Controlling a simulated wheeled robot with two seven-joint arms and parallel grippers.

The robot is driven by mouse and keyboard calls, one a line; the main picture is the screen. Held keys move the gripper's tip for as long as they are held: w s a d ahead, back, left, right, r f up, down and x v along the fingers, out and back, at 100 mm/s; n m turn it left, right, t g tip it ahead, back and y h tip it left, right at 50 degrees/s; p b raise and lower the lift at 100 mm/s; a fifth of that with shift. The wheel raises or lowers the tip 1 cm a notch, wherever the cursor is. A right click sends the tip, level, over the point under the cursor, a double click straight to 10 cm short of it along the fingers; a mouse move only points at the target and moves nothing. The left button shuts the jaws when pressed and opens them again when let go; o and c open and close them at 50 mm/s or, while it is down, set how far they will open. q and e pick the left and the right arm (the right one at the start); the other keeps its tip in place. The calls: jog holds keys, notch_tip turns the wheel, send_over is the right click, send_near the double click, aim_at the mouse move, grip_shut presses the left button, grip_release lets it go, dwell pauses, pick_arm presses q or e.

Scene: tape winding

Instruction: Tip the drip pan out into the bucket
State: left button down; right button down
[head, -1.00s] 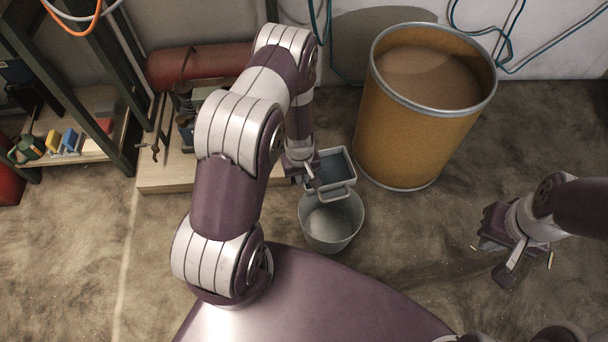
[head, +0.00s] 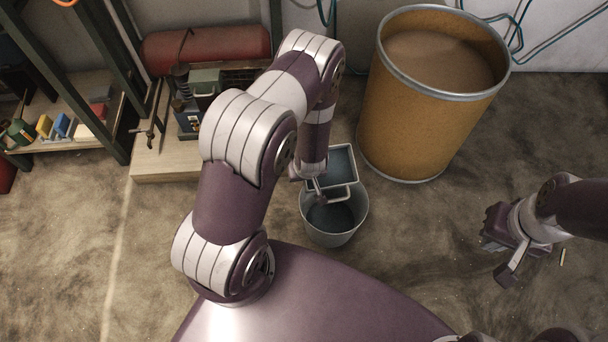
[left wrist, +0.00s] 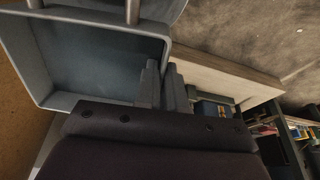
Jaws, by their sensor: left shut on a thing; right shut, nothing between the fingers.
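The drip pan (head: 343,160) is a grey rectangular tray with a blue-grey inside and a loop handle at its near side. It is tilted over the grey bucket (head: 337,238), its near end above the bucket's opening. Dark liquid shows in the bucket. My left gripper (head: 314,183) is shut on the pan at its left side; the exact grip is partly hidden. In the left wrist view the pan (left wrist: 70,50) fills the upper left beside the fingers (left wrist: 162,88). My right gripper (head: 503,262) is shut and empty, above the floor at the right.
A large tan drum (head: 420,110) with a metal rim stands behind and right of the bucket. A low wooden platform (head: 165,165) with tools and a red cylinder (head: 205,48) lies at the back left. The floor between bucket and right gripper is clear.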

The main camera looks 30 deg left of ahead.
pick_arm(q)
jog(key=t+y+b, duration=0.1)
jog(key=y, duration=0.1)
jog(key=s+d+r+t+y+b, duration=0.1)
jog(key=t, duration=0.1)
jog(key=r+t+y+b, duration=0.1)
jog(key=t+y, duration=0.1)
jog(key=shift+s+d+r+y+b, duration=0.25)
jog(key=shift+s+d+y+b, duration=0.05)
jog(key=shift+s+d, duration=0.1)
jog(key=shift+s+d+r+t+y+b, duration=0.2)
jog(key=shift+r+t+y+b, duration=0.25)
jog(key=shift+t+y, duration=0.3)
jog(key=shift+d+r+t, duration=0.1)
jog(key=shift+r+t, duration=0.15)
jog(key=shift+r, duration=0.05)
dwell(1.1)
